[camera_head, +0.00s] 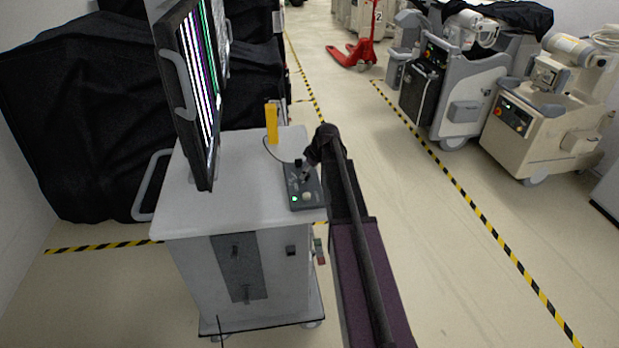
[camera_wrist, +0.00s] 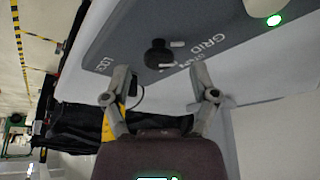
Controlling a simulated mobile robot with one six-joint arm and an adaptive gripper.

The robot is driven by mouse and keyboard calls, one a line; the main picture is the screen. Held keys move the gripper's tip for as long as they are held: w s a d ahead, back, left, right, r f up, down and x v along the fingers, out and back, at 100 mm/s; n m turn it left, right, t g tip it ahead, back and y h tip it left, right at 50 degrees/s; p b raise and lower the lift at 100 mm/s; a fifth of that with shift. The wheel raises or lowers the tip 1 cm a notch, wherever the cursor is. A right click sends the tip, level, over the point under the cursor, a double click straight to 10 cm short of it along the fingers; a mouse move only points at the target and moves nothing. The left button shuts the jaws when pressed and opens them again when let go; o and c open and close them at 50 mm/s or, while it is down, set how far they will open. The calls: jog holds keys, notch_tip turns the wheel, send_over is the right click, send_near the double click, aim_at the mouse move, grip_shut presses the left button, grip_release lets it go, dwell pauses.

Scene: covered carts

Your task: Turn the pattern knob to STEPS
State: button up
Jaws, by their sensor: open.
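The dark grey control box (camera_head: 313,198) lies on top of the light cart. In the wrist view, a black round knob (camera_wrist: 157,54) sits on its panel (camera_wrist: 130,28), with a white mark at its right side.
A lit green lamp (camera_head: 294,199) and a pale round knob (camera_head: 307,196) are at the box's near end. A yellow upright object (camera_head: 271,124) and a monitor (camera_head: 190,90) stand on the cart (camera_head: 240,185). Grey machines (camera_head: 465,85) stand across the clear aisle.

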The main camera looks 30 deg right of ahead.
jog(key=shift+w+f+b, duration=0.2)
jog(key=shift+f+b, duration=0.15)
jog(key=shift+f, duration=0.2)
jog(key=shift+a, duration=0.1)
